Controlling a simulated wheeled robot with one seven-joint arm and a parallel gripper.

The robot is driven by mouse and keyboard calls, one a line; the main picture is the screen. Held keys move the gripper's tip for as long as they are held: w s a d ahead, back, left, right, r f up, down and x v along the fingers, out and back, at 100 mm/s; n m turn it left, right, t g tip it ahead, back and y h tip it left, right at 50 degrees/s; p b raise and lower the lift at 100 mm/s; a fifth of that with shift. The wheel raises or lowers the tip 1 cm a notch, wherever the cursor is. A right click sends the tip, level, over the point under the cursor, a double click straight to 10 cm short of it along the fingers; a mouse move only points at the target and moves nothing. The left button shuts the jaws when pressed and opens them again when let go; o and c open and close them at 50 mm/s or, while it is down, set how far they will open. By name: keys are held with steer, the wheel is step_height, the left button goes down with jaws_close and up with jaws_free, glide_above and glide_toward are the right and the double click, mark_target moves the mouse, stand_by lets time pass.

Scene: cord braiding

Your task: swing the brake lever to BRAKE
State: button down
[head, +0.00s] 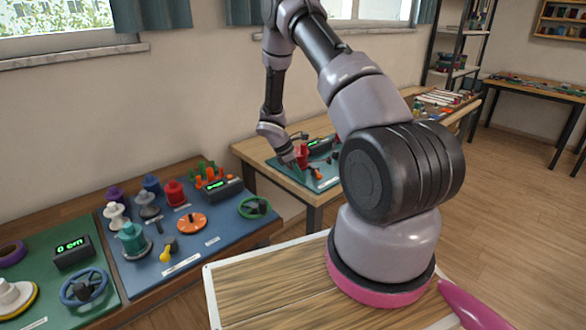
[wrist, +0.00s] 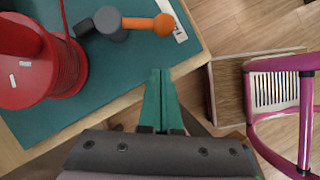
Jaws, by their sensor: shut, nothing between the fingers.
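The brake lever (wrist: 140,23) has a grey round hub and an orange arm ending in an orange knob, which points right in the wrist view. Its knob lies by a white label (wrist: 180,33) whose text I cannot read. In the head view the lever (head: 318,174) is small, on the teal board. My gripper (wrist: 160,72) shows green fingers pressed together, empty. In the wrist view its tips are below the knob, apart from it, near the board's edge. In the head view the fingers are too small to make out.
A red spool (wrist: 30,65) wound with red cord stands left of the lever on the teal board (wrist: 110,80). A dark block (wrist: 84,29) touches or nearly touches the hub. A pink-framed cart or stand (wrist: 280,65) is beyond the table edge. A blue board (head: 200,255) holds spools nearby.

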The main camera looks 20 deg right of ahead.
mark_target(317, 173)
steer(key=shift+s+d+r, duration=0.2)
steer(key=shift+d+r, duration=0.05)
steer(key=shift+d, duration=0.5)
steer(key=shift+s+d+r, duration=0.15)
steer(key=shift+d+r, duration=0.05)
steer(key=shift+d, duration=0.5)
